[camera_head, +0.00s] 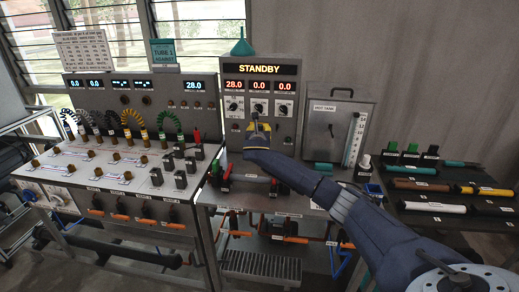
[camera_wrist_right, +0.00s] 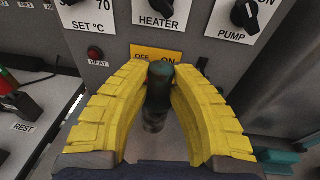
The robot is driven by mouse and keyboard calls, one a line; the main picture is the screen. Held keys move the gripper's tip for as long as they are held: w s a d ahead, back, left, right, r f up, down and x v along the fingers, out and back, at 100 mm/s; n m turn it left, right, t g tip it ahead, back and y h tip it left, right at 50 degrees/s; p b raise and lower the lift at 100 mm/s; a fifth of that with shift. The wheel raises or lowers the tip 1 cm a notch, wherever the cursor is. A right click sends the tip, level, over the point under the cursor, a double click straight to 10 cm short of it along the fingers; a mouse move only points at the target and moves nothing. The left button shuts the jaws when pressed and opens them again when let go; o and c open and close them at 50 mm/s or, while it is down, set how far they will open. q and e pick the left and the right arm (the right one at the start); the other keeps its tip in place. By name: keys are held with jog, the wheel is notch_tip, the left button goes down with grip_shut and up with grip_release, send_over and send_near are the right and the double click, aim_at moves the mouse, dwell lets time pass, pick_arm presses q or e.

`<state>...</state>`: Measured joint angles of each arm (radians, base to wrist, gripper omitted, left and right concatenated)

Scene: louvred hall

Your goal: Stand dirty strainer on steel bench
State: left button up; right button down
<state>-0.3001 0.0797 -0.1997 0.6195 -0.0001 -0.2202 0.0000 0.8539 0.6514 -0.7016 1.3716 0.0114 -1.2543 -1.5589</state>
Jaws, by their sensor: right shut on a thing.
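My right gripper (camera_head: 258,128) is in front of the panel under the STANDBY display. In the wrist view its yellow fingers (camera_wrist_right: 160,92) are shut on a dark, green-tipped, upright cylinder (camera_wrist_right: 157,85), in front of a yellow OFF/ON plate (camera_wrist_right: 146,54). It looks like a switch lever. I cannot identify a dirty strainer in either view. The steel bench (camera_head: 211,196) stands below the panel, partly covered by my right arm. My left gripper is not in view.
A grey hot tank (camera_head: 327,125) stands right of the panel. A green funnel (camera_head: 242,46) sits on top. Clamp-like holders with red and green parts (camera_head: 226,175) stand on the bench. A dark rack (camera_head: 430,200) holds several coloured tubes at the right.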

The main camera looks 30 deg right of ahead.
jog(key=shift+f, duration=4.4)
jog(key=c, duration=1.3)
grip_release()
jog(key=shift+f, duration=0.1)
jog(key=shift+a, duration=0.1)
jog(key=v, duration=1.2)
